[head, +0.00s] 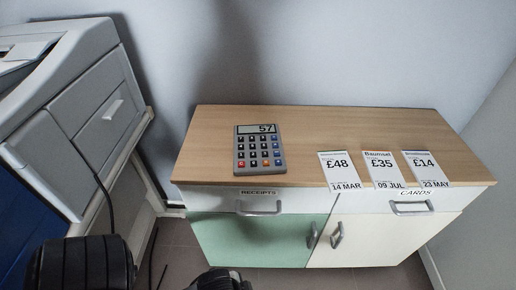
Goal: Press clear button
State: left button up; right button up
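A grey calculator (236,151) lies on the wooden top of the cabinet, left of its middle. Its display (257,129) reads 57. Below the display are rows of mostly dark keys. An orange key (266,163) shows in the bottom row and a few coloured keys run down the right side. The key labels are too small to read, so I cannot tell which one is the clear button. Dark parts of my own arms show at the bottom left, well away from the calculator. Neither gripper's fingers show.
Three price cards, £48 (338,165), £35 (381,164) and £14 (424,163), lie right of the calculator. The cabinet (310,115) has drawers marked RECEIPTS (210,198) and CARDS (450,200). A large grey machine (85,85) stands at the left. The wood behind the cards is clear.

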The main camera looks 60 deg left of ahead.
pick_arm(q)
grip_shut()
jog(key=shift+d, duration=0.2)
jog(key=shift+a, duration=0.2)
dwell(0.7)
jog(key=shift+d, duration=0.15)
